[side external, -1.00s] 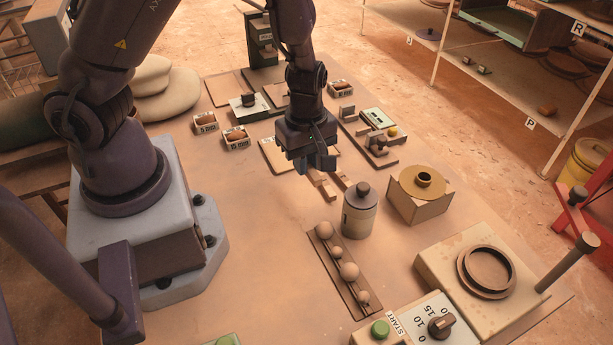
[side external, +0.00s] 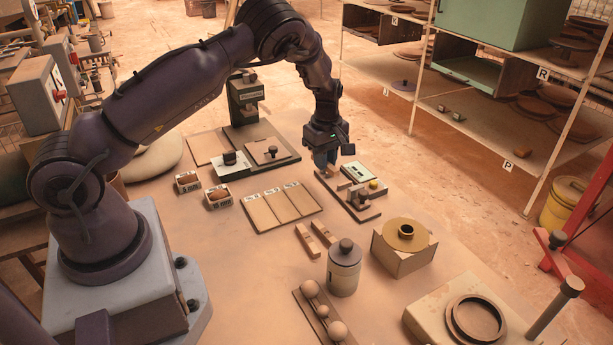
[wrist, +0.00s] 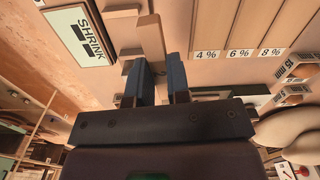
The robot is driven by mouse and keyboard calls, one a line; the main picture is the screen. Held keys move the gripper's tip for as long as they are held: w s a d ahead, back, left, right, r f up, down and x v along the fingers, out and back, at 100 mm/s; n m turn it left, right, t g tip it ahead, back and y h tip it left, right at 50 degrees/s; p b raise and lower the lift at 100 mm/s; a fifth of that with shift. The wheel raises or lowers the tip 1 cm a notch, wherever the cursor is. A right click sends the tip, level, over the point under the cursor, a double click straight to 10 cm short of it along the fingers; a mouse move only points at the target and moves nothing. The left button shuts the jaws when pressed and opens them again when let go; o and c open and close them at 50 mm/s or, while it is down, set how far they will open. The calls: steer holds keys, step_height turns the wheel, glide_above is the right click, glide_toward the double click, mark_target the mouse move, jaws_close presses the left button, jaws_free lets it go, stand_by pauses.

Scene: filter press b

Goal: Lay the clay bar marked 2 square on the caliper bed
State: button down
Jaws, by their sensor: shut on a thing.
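My gripper (side external: 326,160) is over the far left end of the caliper bed (side external: 352,209), a dark board with small tan blocks. In the wrist view its two blue-grey fingers (wrist: 161,82) are shut on a narrow tan clay bar (wrist: 153,42), which sticks out past the fingertips above the bed. No number can be read on it, and I cannot tell whether it touches the bed. Another tan block (wrist: 130,72) is just left of the fingers. Two more tan bars, one on the left (side external: 308,241) and one on the right (side external: 323,232), lie on the table.
The SHRINK panel (side external: 363,173) is right beside the bed. A board with strips marked 4 %, 6 % and 8 % (side external: 281,207) lies to the left. A lidded canister (side external: 343,268) and a box with a brass ring (side external: 403,247) stand nearer the camera.

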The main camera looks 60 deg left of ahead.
steer(key=m, duration=0.1)
glide_toward(340, 183)
steer(key=shift+a, duration=0.15)
steer(key=shift+d+f, duration=0.2)
steer(key=shift+f, duration=2.55)
steer(key=shift+f, duration=0.15)
steer(key=c, duration=1)
jaws_free()
